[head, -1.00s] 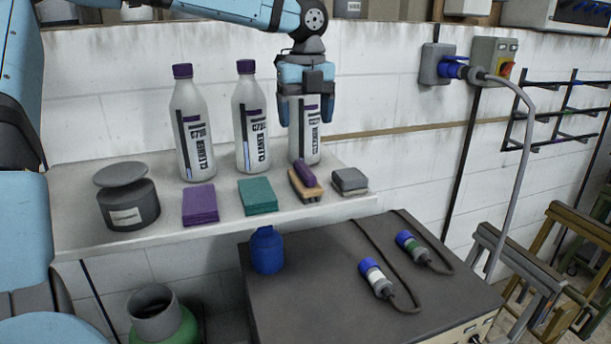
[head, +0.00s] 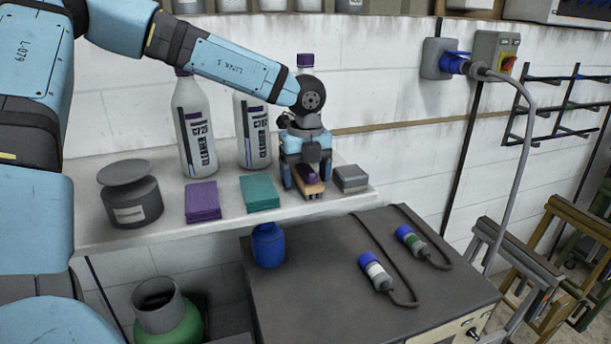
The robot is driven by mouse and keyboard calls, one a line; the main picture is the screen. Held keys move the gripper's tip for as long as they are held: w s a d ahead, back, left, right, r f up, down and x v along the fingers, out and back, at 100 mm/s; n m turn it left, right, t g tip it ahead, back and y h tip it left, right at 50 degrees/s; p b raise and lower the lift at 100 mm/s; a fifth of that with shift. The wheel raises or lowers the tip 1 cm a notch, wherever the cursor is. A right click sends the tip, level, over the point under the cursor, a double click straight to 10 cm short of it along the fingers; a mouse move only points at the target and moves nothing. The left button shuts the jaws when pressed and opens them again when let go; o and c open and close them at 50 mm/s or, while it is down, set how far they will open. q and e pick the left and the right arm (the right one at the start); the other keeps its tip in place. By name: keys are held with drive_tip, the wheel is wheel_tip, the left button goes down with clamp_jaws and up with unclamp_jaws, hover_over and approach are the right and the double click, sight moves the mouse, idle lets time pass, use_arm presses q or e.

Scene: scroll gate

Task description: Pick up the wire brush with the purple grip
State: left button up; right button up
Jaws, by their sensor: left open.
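The wire brush (head: 310,184) lies on the white shelf (head: 120,232), toward its right end. It has a tan body, a purple grip and dark bristles below. My left gripper (head: 306,181) points down over the brush in the head view. Its jaws are open, with one finger on each side of the brush. The gripper partly hides the purple grip, and I cannot tell whether the fingers touch it. My right gripper does not show.
A grey block (head: 350,179) sits close right of the brush, a teal pad stack (head: 260,193) close left. A purple pad stack (head: 202,201), a dark tin (head: 134,207) and white bottles (head: 194,130) share the shelf. A dark cabinet (head: 330,285) stands below.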

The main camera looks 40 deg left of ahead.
use_arm(q)
drive_tip(key=c, duration=1.1)
drive_tip(key=shift+o, duration=0.2)
drive_tip(key=shift+r, duration=0.1)
wheel_tip(320, 180, up, 20)
drive_tip(key=b, duration=0.1)
drive_tip(key=o, duration=0.4)
drive_tip(key=shift+c, duration=1.3)
drive_tip(key=shift+d, duration=0.1)
